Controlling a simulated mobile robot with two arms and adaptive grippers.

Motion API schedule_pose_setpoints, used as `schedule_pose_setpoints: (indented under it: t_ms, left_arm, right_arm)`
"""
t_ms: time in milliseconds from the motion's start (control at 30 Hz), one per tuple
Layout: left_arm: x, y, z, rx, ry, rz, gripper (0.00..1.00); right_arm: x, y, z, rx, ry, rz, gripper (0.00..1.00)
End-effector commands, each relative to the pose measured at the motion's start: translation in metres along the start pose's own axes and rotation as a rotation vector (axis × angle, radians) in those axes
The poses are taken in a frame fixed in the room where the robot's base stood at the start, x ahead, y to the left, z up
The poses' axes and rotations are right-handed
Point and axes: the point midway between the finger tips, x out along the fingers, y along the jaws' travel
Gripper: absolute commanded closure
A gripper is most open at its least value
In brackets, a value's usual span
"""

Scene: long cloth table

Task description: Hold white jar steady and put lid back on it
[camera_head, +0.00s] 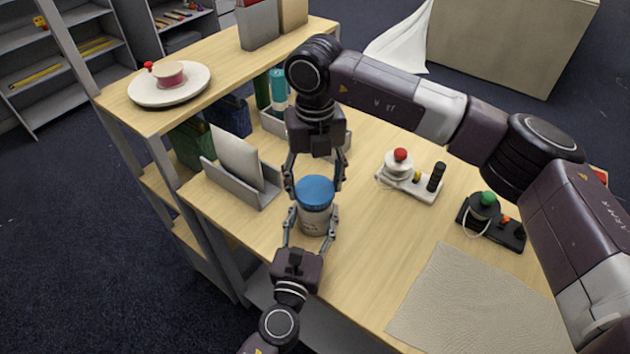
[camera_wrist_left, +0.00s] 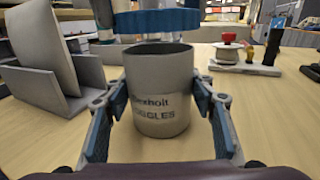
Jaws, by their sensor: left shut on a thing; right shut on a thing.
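The white jar (camera_head: 313,222) stands upright on the wooden table, with dark lettering on its side and an open top in the left wrist view (camera_wrist_left: 160,95). My left gripper (camera_head: 313,211) is shut on the jar, one finger on each side. The blue lid (camera_head: 315,189) is in my right gripper (camera_head: 315,186), which reaches down from above and is shut on it. In the left wrist view the lid (camera_wrist_left: 157,21) hangs above the jar's rim, with a clear gap between them. It looks roughly level and over the opening.
A grey holder (camera_head: 238,180) with an upright panel stands left of the jar. Two small devices, one with a red knob (camera_head: 400,156) and one with a green knob (camera_head: 488,200), stand to the right. A beige mat (camera_head: 465,305) lies at front right. A white round plate (camera_head: 170,90) sits on the raised shelf.

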Motion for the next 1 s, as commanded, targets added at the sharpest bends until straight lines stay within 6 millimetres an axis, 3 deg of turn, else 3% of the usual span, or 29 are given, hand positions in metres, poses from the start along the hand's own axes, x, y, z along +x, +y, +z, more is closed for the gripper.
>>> schedule_pose_setpoints:
  t_ms: [267,1000]
  left_arm:
    - [0.0,0.0,0.0,0.0,0.0,0.0,0.93]
    - [0.0,0.0,0.0,0.0,0.0,0.0,0.93]
  right_arm:
    - [0.015,-0.001,0.0,0.001,0.0,-0.001,0.52]
    - [0.019,0.0,0.0,0.001,0.0,0.0,0.52]
